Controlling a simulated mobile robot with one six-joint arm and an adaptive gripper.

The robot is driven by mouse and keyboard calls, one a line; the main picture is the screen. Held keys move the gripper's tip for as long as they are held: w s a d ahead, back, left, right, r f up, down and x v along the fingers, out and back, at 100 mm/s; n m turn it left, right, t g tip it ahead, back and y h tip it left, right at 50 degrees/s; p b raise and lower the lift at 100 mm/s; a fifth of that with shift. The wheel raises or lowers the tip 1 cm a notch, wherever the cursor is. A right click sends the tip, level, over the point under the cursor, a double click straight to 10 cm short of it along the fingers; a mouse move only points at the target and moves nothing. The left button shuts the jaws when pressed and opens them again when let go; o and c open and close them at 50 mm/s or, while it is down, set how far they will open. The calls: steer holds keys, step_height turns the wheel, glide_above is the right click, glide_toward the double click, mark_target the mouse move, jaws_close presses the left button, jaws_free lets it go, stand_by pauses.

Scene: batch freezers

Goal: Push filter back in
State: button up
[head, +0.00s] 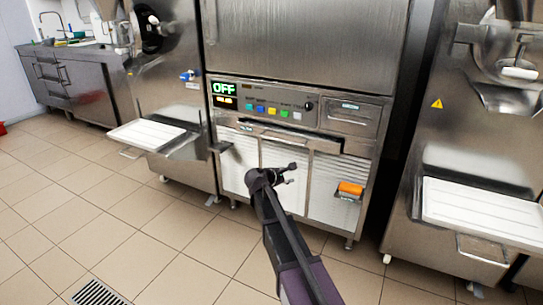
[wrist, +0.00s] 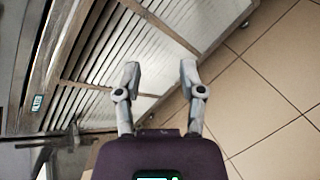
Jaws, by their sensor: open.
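The middle freezer (head: 310,50) has a lower front of white ribbed panels (head: 285,155) in a steel frame, which I take to be the filter. A steel bar (head: 290,138) along its top edge appears to stand out from the cabinet; how far is hard to tell. My gripper (head: 288,174) is open and empty in front of the panels. In the wrist view, my open gripper fingers (wrist: 160,72) stand before the ribbed panels (wrist: 145,55), with nothing between them. I cannot tell whether they touch the panels.
A control panel (head: 262,101) with a lit OFF display sits above. An orange item (head: 350,188) is at the right panel. Freezers with white trays (head: 147,134) (head: 480,205) flank the middle one. Tiled floor (head: 130,225) is open in front; a floor grate (head: 95,292) lies at lower left.

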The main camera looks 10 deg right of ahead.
steer(key=s+d+f+m+g+y+p, duration=0.1)
steer(key=s+f+m+g+y, duration=0.15)
steer(key=s+m, duration=0.45)
steer(key=s+d+f+m+g+y, duration=0.1)
steer(key=s+f+m+g+y, duration=0.2)
steer(key=s, duration=0.8)
steer(key=s+a+f+m+g+y, duration=0.1)
steer(key=s+a+m+y, duration=0.1)
steer(key=s+m, duration=0.2)
steer(key=s+a+f+m+g+y+p, duration=0.1)
steer(key=s+m, duration=0.3)
steer(key=s, duration=0.6)
steer(key=shift+a+f+g+y, duration=0.55)
steer(key=shift+a+y, duration=0.15)
steer(key=shift+y, duration=0.05)
steer(key=shift+a, duration=0.1)
